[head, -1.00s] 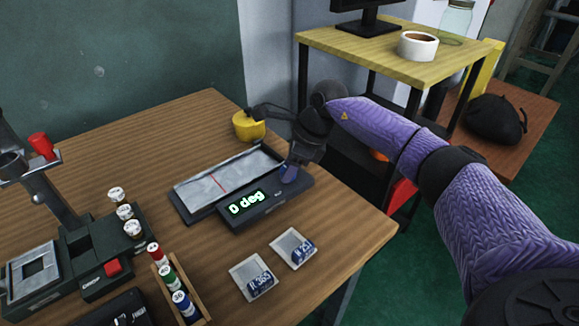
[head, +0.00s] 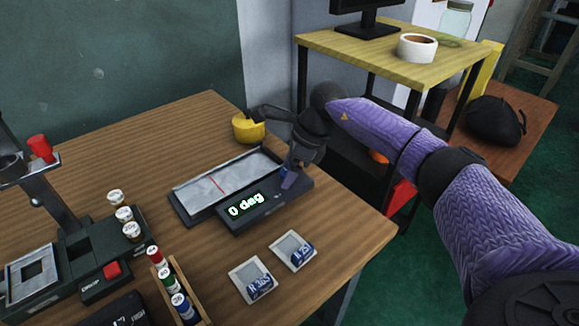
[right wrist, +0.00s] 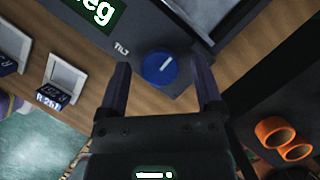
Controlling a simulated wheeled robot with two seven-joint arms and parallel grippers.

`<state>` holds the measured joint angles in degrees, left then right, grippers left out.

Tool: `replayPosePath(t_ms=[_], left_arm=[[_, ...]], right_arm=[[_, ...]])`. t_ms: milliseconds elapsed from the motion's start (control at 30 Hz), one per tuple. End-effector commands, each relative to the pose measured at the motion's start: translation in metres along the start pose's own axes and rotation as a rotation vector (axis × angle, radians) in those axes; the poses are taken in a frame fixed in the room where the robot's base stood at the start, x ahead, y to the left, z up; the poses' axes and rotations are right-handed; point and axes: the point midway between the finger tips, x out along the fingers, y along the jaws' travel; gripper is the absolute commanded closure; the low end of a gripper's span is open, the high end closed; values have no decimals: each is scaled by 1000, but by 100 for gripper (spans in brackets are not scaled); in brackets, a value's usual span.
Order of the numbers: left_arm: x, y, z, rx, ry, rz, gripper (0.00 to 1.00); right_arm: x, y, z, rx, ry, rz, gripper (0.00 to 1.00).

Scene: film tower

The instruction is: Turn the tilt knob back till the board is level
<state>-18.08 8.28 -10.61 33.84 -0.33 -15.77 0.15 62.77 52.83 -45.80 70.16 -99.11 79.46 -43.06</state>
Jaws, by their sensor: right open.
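The tilt device (head: 280,207) lies on the wooden table, and its green display (head: 245,204) reads 0 deg. Its board (head: 225,180), a pale tray with a red line, looks flat. The blue tilt knob (right wrist: 160,69) has a white pointer mark and sits beside the lettering on the device in the right wrist view. In the head view the knob is mostly hidden by my right gripper (head: 290,178). In the right wrist view my right gripper (right wrist: 162,85) is open, with one finger on each side of the knob and a gap to each. My left gripper is not in view.
Two small trays with labels (head: 253,281) (head: 292,250) lie in front of the device. A yellow object (head: 248,128) stands behind it. A rack of small canisters (head: 172,290) and a dark machine (head: 85,250) are at the left. A shelf (head: 400,50) stands at the right.

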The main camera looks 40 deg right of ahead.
Motion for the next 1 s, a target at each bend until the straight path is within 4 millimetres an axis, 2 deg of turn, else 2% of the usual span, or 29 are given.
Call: replayPosePath(t_ms=[200,300,400,500,1000], left_arm=[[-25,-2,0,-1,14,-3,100],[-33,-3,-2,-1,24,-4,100],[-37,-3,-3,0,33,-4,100],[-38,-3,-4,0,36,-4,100],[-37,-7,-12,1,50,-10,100]], right_arm=[[-57,-1,3,0,-4,-7,16],[-79,-1,2,-1,-3,-6,16],[-93,0,1,-1,-2,-4,16],[-98,0,1,-1,-2,-2,16],[-97,0,0,0,-1,-1,16]])
